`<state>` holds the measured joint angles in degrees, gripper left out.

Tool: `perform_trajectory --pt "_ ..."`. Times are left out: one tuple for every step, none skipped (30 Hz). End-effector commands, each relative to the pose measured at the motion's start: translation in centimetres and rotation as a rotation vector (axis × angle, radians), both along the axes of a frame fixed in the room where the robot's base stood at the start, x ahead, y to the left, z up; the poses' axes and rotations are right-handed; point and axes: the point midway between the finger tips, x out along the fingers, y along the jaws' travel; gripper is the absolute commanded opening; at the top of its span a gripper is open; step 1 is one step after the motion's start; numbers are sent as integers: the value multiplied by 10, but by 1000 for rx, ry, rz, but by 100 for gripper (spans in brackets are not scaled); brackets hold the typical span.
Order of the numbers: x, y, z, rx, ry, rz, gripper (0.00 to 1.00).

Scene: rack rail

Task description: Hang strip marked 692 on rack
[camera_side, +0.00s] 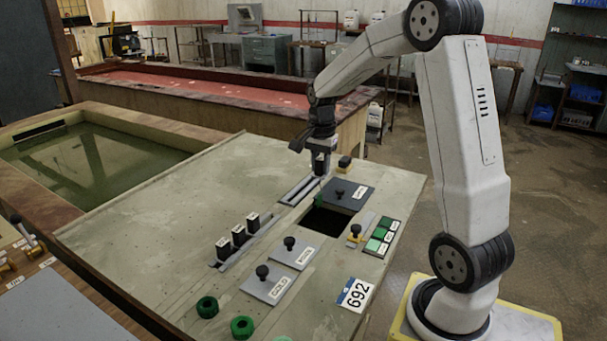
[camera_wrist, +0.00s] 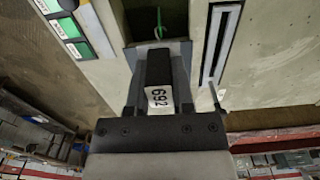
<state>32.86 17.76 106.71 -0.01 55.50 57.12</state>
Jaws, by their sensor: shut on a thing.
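My gripper (camera_side: 321,150) is shut on a black clip with a white label (camera_side: 320,165). In the wrist view the label on this clip (camera_wrist: 158,70) reads 692, and a thin green strip (camera_wrist: 159,22) shows beyond it. The held clip is above the table, near the dark square opening (camera_side: 325,222). A second rail (camera_side: 262,232) bears several black clips with white labels (camera_side: 238,236).
Grey knobbed lids (camera_side: 270,284) lie in front of the opening; another (camera_side: 350,192) lies behind it. Green labelled tiles (camera_side: 382,235), a card reading 692 (camera_side: 356,294) and green rings (camera_side: 207,307) are nearby. The left of the table is clear, with a water tank (camera_side: 90,160) beyond.

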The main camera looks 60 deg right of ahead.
Motion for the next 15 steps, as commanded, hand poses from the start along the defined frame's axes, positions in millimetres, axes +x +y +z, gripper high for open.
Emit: perform_trajectory --pt "8 5 0 0 0 4 0" --pt "13 8 0 0 0 5 0" --pt "21 12 0 0 0 5 0" --pt "27 16 0 1 1 6 0" --pt "33 20 0 0 1 6 0" --pt "41 26 0 0 0 7 0" --pt "48 30 0 0 0 6 0" --pt "54 35 0 0 0 7 0" --pt "63 42 0 0 0 6 0" --pt "69 47 0 1 1 7 0" --pt "75 52 0 0 0 6 0" --pt "82 59 0 0 0 6 0" --pt "87 63 0 0 0 5 0" --pt "91 68 0 0 0 5 0" --pt "96 73 0 0 0 4 0"
